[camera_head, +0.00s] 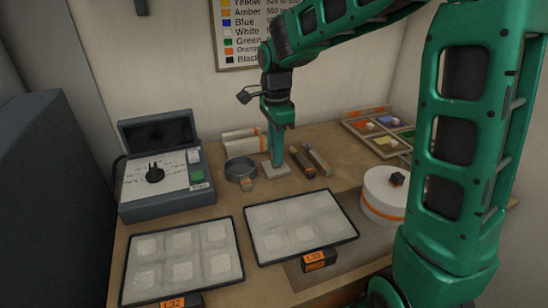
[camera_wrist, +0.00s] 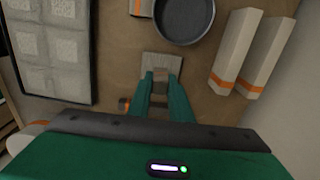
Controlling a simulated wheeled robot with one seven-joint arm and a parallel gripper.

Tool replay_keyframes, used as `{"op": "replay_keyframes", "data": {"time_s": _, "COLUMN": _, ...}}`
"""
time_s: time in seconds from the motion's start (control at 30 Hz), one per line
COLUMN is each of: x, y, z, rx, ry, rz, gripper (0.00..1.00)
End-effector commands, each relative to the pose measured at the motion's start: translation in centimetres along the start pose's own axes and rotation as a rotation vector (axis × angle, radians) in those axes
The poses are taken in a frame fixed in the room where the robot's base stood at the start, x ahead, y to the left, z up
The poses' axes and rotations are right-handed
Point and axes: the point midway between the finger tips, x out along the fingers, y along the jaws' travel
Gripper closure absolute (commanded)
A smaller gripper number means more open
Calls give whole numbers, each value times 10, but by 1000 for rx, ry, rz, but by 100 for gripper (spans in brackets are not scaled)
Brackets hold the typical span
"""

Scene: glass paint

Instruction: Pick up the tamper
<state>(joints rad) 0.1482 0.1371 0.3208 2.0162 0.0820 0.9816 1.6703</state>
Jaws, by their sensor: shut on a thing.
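The tamper has a pale square plate (camera_head: 277,170) and a short brown handle. It is in the middle of the table in the head view, beside the dark round dish. My gripper (camera_head: 277,159) points down at it from above and hides most of the handle. In the wrist view, my gripper (camera_wrist: 160,82) has its two green fingers closed on the brown handle of the tamper (camera_wrist: 160,62), with the plate beyond the fingertips. The plate looks to be on or very close to the table; I cannot tell if it touches.
The dark dish (camera_head: 240,169) and a small wooden block (camera_head: 247,185) are left of it. Two dark-and-wood tools (camera_head: 302,161) lie to the right. Two trays (camera_head: 301,226) fill the front; a white drum (camera_head: 383,194) stands right.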

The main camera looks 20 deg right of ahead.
Motion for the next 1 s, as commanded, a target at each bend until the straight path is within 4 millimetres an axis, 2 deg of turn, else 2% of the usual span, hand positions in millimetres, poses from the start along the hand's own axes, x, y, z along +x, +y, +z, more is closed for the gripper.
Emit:
{"op": "replay_keyframes", "data": {"time_s": 0.23, "x": -17, "y": 0, "z": 0, "rx": 0, "ry": 0, "rz": -2, "gripper": 100}}
{"op": "replay_keyframes", "data": {"time_s": 0.4, "x": -44, "y": -1, "z": 1, "rx": -1, "ry": 0, "rz": -4, "gripper": 100}}
{"op": "replay_keyframes", "data": {"time_s": 0.7, "x": -76, "y": 0, "z": 60, "rx": -3, "ry": -1, "rz": -2, "gripper": 100}}
{"op": "replay_keyframes", "data": {"time_s": 1.0, "x": -101, "y": 0, "z": 101, "rx": 0, "ry": 0, "rz": -2, "gripper": 100}}
